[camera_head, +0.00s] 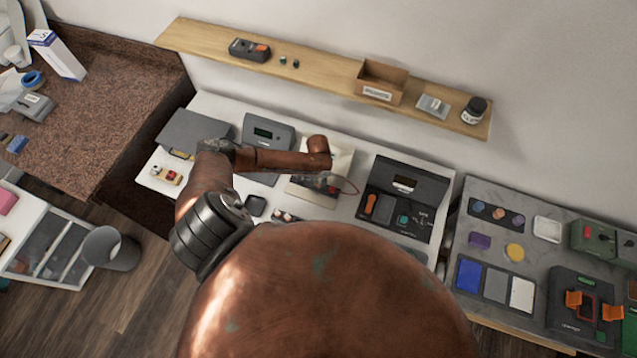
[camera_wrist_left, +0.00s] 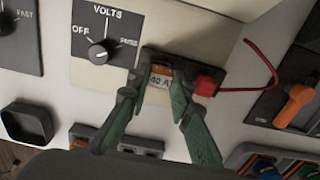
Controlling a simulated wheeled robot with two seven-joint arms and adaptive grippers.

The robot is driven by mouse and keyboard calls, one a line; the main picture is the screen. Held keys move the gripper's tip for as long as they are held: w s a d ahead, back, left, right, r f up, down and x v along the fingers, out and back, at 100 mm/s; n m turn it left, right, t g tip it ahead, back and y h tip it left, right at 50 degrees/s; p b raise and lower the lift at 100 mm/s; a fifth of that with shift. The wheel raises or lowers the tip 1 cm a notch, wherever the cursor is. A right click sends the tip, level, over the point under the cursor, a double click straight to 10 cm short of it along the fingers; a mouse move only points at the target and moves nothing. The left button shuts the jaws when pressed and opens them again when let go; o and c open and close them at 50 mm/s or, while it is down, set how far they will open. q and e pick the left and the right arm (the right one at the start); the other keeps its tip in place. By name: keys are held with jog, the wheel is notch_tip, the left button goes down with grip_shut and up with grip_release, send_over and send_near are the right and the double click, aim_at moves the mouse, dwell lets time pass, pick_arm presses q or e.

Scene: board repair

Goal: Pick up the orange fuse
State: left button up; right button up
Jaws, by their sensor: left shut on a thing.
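The orange fuse (camera_wrist_left: 160,76) has a pale label that seems to read "40 A". It sits between the fingertips of my left gripper (camera_wrist_left: 159,92) in the left wrist view. The green fingers are shut on its two sides. Behind it is a black fuse holder (camera_wrist_left: 152,55) with a red block (camera_wrist_left: 204,86) at its right end. The fuse appears to be at the holder; I cannot tell how deep it sits. In the head view my left gripper (camera_head: 325,182) is small, and the fuse cannot be made out. My right gripper is not in view.
A dial plate (camera_wrist_left: 103,45) marked "VOLTS" lies beside the holder. A red wire (camera_wrist_left: 275,72) loops to the right. A dark unit with an orange lever (camera_head: 371,203) stands right of the gripper. A wall shelf (camera_head: 320,80) runs behind the bench.

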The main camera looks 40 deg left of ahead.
pick_arm(q)
notch_tip(320, 180, up, 2)
jog(key=shift+w+a+r+b, duration=0.1)
jog(key=shift+r+b, duration=0.05)
jog(key=shift+b, duration=0.25)
jog(key=s+d+r+b, duration=0.2)
jog(key=s+d+r, duration=0.7)
jog(key=d+r, duration=0.1)
jog(key=shift+s+d, duration=0.3)
jog(key=s+a+p, duration=0.4)
jog(key=s+a, duration=0.2)
jog(key=s, duration=0.2)
jog(key=shift+s+a, duration=0.15)
jog(key=shift+a, duration=0.15)
jog(key=shift+f, duration=0.15)
